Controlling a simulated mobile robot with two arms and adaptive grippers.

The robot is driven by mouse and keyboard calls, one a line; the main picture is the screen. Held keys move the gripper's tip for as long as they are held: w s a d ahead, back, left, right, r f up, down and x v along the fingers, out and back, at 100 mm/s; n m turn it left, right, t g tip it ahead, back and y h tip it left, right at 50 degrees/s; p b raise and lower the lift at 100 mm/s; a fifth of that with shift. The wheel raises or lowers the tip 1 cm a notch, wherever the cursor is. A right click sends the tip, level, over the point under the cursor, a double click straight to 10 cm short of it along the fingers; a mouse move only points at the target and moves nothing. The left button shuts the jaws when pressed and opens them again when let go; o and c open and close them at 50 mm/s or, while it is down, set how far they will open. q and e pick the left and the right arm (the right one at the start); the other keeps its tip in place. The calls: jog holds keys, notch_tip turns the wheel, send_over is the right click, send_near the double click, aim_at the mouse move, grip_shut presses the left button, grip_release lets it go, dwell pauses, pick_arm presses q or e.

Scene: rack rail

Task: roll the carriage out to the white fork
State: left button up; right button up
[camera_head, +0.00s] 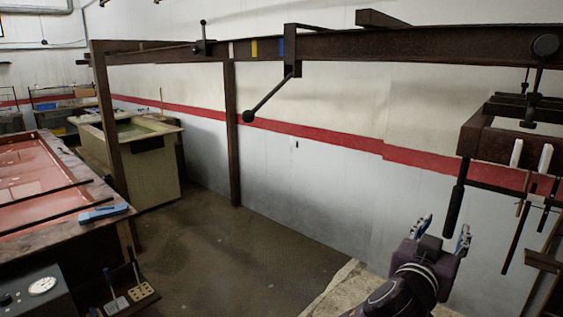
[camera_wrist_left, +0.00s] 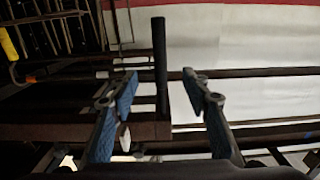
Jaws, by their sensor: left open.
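The carriage (camera_head: 478,140), a dark brown frame with hanging tools, hangs from the overhead rail (camera_head: 400,46) at the right of the head view. A black grip bar (camera_head: 453,208) hangs down from its near-left corner. The bar also shows in the left wrist view (camera_wrist_left: 160,65), upright, in line with the gap between the fingers. My left gripper (camera_head: 443,231) is open and empty, just below the bar's lower end in the picture; the depth gap is unclear. A small white mark (camera_head: 231,50) shows on the rail; whether it is the white fork I cannot tell. My right gripper is out of view.
A black bracket with a ball-ended lever (camera_head: 291,65) hangs on the rail beside blue and yellow marks (camera_head: 254,48). A brown post (camera_head: 232,135) stands below the rail. A red-topped bench (camera_head: 110,222) is at left. The floor between is clear.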

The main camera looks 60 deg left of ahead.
aim_at(453, 212)
pick_arm(q)
jog(key=shift+b+x, duration=0.45)
jog(key=shift+x, duration=4.9)
jog(key=shift+c, duration=0.5)
jog(key=shift+f, duration=0.1)
grip_shut()
